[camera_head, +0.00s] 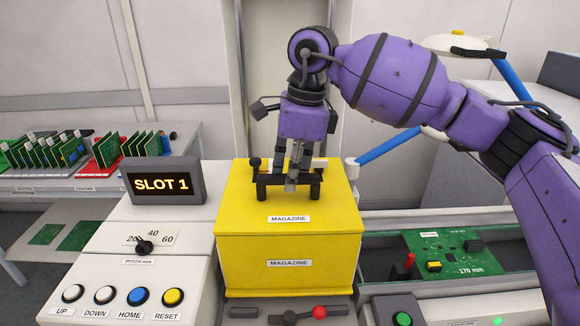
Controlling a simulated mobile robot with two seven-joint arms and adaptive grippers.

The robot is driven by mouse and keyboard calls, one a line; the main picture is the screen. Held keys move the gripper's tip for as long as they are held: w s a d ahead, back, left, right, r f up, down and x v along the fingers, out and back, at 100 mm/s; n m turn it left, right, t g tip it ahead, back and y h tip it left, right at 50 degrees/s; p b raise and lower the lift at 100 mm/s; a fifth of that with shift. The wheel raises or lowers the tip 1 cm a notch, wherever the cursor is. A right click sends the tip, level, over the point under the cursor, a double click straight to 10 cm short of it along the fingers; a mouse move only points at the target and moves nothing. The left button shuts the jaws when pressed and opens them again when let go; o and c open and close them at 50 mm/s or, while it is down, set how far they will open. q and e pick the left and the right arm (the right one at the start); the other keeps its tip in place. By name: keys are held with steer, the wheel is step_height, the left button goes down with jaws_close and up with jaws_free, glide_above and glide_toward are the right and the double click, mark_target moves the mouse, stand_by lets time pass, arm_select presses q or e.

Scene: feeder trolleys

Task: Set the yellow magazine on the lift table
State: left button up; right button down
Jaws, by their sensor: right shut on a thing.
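The yellow magazine (289,246) is a box with "MAGAZINE" labels on its top and front and a black handle on top. It is upright in the middle of the head view, behind a low front part with black pieces and a red knob. My right gripper (291,186) comes down from above and is shut on the black handle. The surface under the magazine is hidden by it, so I cannot tell whether it rests or hangs just above. My left gripper is out of view.
A control panel (112,254) with buttons and a dial stands at left, under a "SLOT 1" display (163,183). A conveyor with a green circuit board (452,253) lies at right. Racks of boards (45,152) stand on a table at far left.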

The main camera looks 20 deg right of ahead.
mark_target(290, 199)
steer(key=shift+w+f, duration=0.1)
steer(key=shift+f, duration=0.05)
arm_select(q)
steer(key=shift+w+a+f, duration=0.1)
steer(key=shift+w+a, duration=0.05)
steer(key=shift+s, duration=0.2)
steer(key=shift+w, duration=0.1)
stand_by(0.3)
arm_select(e)
steer(key=shift+a+f, duration=0.1)
steer(key=shift+f, duration=0.05)
stand_by(0.4)
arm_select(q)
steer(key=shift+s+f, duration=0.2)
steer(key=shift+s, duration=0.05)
arm_select(e)
steer(key=shift+f, duration=0.75)
arm_select(q)
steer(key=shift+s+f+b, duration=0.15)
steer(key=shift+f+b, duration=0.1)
steer(key=shift+b, duration=0.05)
arm_select(e)
steer(key=shift+f, duration=0.7)
steer(key=c, duration=1.6)
jaws_free()
steer(key=shift+o, duration=0.4)
